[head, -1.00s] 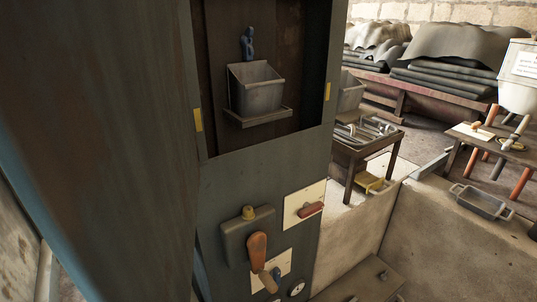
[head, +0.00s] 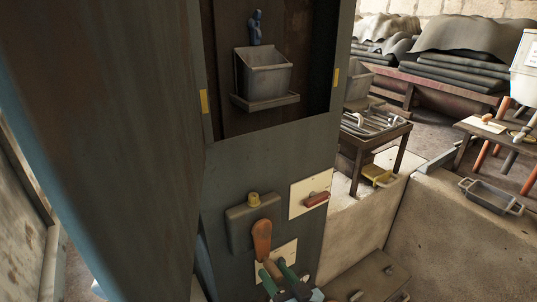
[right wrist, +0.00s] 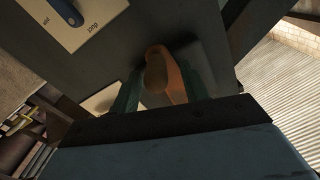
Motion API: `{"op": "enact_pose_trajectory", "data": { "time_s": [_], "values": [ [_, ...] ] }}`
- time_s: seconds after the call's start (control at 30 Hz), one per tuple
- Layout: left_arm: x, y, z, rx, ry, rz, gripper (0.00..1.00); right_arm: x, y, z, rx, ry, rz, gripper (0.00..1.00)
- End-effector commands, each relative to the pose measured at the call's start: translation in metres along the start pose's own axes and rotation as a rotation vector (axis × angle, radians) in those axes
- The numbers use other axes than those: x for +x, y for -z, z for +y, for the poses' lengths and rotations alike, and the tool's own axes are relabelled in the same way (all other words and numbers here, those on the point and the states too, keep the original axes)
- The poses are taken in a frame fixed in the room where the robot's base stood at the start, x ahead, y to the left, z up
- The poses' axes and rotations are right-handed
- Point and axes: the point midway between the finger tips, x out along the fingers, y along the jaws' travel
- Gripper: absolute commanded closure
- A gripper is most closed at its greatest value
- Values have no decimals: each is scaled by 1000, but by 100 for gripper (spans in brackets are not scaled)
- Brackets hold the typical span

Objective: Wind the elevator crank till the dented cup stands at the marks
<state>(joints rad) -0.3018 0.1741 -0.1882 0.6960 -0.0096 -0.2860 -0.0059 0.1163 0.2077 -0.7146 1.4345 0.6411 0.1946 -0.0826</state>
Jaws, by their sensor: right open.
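The elevator casing (head: 262,165) has an opening where a grey cup (head: 265,75) stands on a small ledge. A yellow mark shows on the left edge (head: 204,102) and another on the right edge (head: 336,78); the cup's lower part is about level with them. I cannot make out a dent. The right wrist view also shows the crank (right wrist: 172,82) between the fingers (right wrist: 160,88). My left gripper is out of view.
A red handle on a pale plate (head: 316,199) sits right of the crank, and a yellow knob (head: 253,199) tops the crank housing. A low stone wall (head: 440,215), a table with metal parts (head: 375,125) and a tray (head: 490,196) stand to the right.

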Motion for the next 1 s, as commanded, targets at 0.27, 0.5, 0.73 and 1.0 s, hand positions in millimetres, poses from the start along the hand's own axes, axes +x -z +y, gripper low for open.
{"op": "enact_pose_trajectory", "data": {
  "time_s": [0.27, 0.5, 0.73, 1.0],
  "values": [
    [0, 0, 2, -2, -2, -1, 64, 1, 0, 0, 0, 0, 0, 56],
    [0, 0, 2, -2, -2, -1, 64, 1, 0, 0, -1, 0, 0, 88],
    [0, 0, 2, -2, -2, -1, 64, 1, 0, -2, 0, 3, 0, 100],
    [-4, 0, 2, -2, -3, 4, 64, -4, 2, 0, 30, -11, 7, 100]
  ]
}}
